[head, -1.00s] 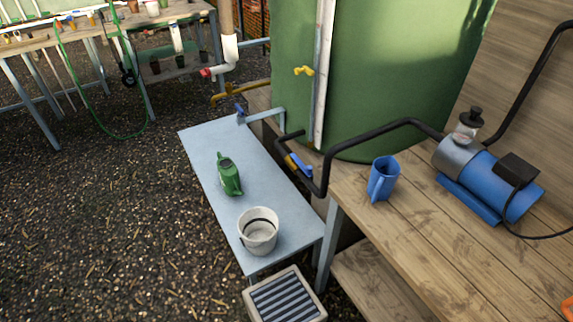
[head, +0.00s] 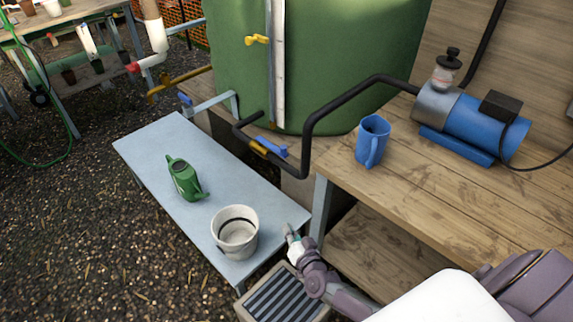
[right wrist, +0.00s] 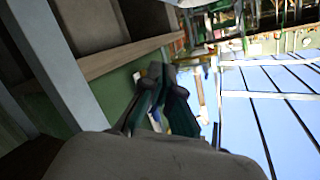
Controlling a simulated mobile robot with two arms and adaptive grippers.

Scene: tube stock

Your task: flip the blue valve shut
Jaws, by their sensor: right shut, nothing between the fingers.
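A blue valve lever (head: 271,147) sits on the black pipe in front of the green tank, beside a brass fitting. It lies roughly along the pipe. A second, smaller blue handle (head: 185,98) is on the grey pipe's tap at the back of the pale table. My right gripper (head: 289,232) is over the front right corner of that table, below and apart from the lever on the black pipe. Its fingers are together and empty; they also show in the right wrist view (right wrist: 162,88), where I cannot make out either blue handle. My left gripper is not in view.
The pale blue table (head: 150,150) holds a green watering can (head: 184,180) and a white bucket (head: 235,232). A blue jug (head: 371,141) and a blue pump (head: 475,122) stand on the wooden bench (head: 420,180).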

